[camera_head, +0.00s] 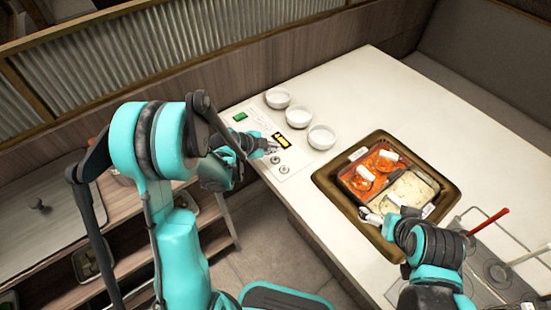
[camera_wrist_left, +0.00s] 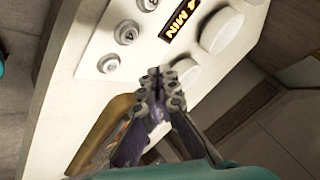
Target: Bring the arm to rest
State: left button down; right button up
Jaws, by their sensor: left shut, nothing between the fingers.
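My left arm reaches in from the left in the head view. Its gripper (camera_head: 268,147) is over the control panel at the table's left edge, close to the lit display (camera_head: 281,141). In the left wrist view the left gripper's fingertips (camera_wrist_left: 165,76) are together with nothing between them. The display there reads "4 MIN" (camera_wrist_left: 180,18), with knobs (camera_wrist_left: 128,33) beside it. My right gripper (camera_head: 372,217) is at the lower left rim of the hot pot tray; its finger opening is too small to tell.
A brown-rimmed tray (camera_head: 322,180) holds a divided pot with red broth (camera_head: 365,178) and pale broth (camera_head: 408,190). Three white bowls (camera_head: 322,137) stand by the panel. A red-handled utensil (camera_head: 492,218) is at right. The table's far part (camera_head: 390,95) is clear. A shelf unit (camera_head: 45,240) stands at left.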

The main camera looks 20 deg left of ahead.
dwell(0.3)
pick_arm(q)
jog(key=s+d+r+n+y, duration=0.1)
jog(key=s+r+n+y, duration=0.1)
jog(key=s+r+n, duration=0.75)
jog(key=s+r+n+y, duration=0.1)
jog(key=s+r+n, duration=0.1)
jog(key=s, duration=0.5)
jog(key=s+a+r+n+y, duration=0.1)
jog(key=s+r+n, duration=0.1)
jog(key=s+n, duration=0.2)
jog(key=s, duration=0.3)
jog(key=shift+s+r+g+y, duration=0.15)
jog(key=shift+s+g+y, duration=0.15)
jog(key=shift+s+y, duration=0.1)
dwell(4.9)
